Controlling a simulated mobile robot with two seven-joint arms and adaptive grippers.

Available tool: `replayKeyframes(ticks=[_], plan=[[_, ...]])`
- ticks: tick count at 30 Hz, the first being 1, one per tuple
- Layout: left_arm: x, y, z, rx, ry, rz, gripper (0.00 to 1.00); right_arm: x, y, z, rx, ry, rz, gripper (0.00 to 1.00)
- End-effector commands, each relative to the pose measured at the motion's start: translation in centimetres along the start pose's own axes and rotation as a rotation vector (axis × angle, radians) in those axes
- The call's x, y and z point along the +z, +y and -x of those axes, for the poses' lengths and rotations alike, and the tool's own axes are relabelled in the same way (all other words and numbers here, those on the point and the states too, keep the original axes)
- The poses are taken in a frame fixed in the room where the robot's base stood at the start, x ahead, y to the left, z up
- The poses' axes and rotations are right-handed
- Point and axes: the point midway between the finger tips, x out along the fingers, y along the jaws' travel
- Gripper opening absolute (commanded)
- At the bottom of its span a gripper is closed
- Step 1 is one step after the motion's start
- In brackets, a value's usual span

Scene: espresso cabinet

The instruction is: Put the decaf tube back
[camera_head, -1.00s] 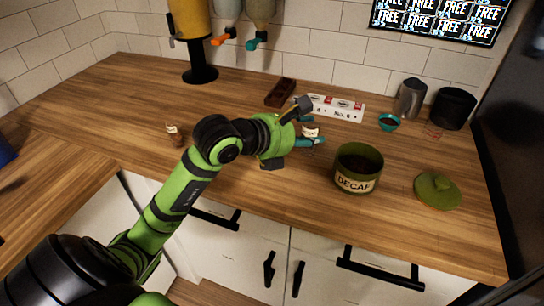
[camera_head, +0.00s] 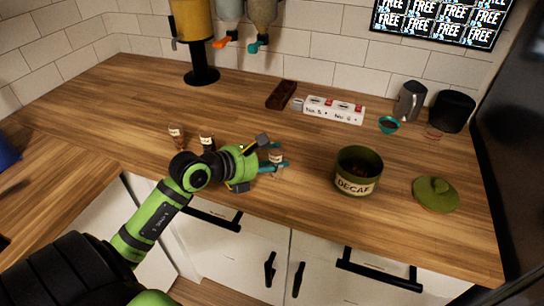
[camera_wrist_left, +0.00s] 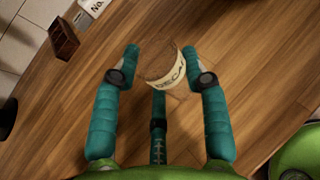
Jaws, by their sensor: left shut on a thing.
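The decaf tube (camera_wrist_left: 162,65), a small clear tube with a cream label, is between the fingers of my left gripper (camera_wrist_left: 160,68) in the left wrist view. In the head view my left gripper (camera_head: 276,158) is shut on the tube (camera_head: 277,157), near the counter's middle front; I cannot tell whether its base touches the wood. The white holder (camera_head: 333,110) marked No 5 and No 6 stands farther back to the right, apart from the tube. My right gripper is not in view.
Two other small tubes stand at the left, one (camera_head: 177,137) beside another (camera_head: 207,141). A green DECAF canister (camera_head: 357,183) stands open right of my gripper, its lid (camera_head: 436,194) farther right. A dark brown block (camera_head: 282,94), teal bowl (camera_head: 389,125) and metal jug (camera_head: 410,100) stand behind.

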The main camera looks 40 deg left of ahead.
Motion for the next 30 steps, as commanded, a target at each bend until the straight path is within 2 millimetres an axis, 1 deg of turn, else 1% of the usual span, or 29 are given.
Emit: replayKeyframes(ticks=[5, 6, 7, 8, 17, 20, 21, 23, 26, 30], plan=[[-0.3, 0.0, -0.2, 0.0, -0.001, 0.0, 0.12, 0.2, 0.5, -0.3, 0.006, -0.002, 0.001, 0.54], [-0.3, 0.0, -0.2, 0.0, 0.0, 0.0, 0.48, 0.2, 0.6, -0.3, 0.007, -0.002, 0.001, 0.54], [-0.3, 0.0, -0.1, 0.0, 0.0, 0.0, 0.6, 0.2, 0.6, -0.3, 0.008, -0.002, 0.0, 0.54], [-0.3, 0.0, -0.1, 0.0, 0.0, 0.0, 0.68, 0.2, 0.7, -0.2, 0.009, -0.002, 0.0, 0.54], [-0.2, 0.0, -0.1, 0.0, 0.0, 0.0, 0.68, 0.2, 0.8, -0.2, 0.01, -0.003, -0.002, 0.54], [0.2, 0.0, 0.1, 0.0, 0.0, 0.0, 0.68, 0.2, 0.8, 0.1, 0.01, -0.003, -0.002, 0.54], [0.0, 0.0, 0.3, 0.0, 0.0, 0.0, 0.68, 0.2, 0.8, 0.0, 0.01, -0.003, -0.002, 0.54], [-0.2, 0.0, 1.0, 0.0, 0.001, 0.001, 0.68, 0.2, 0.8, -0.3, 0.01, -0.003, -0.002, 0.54], [-0.3, -0.1, 2.8, 0.0, 0.003, -0.002, 0.68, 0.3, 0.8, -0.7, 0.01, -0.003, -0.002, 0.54], [-0.3, -0.1, 5.9, 0.001, 0.004, -0.002, 0.68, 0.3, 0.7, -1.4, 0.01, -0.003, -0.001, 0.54]])
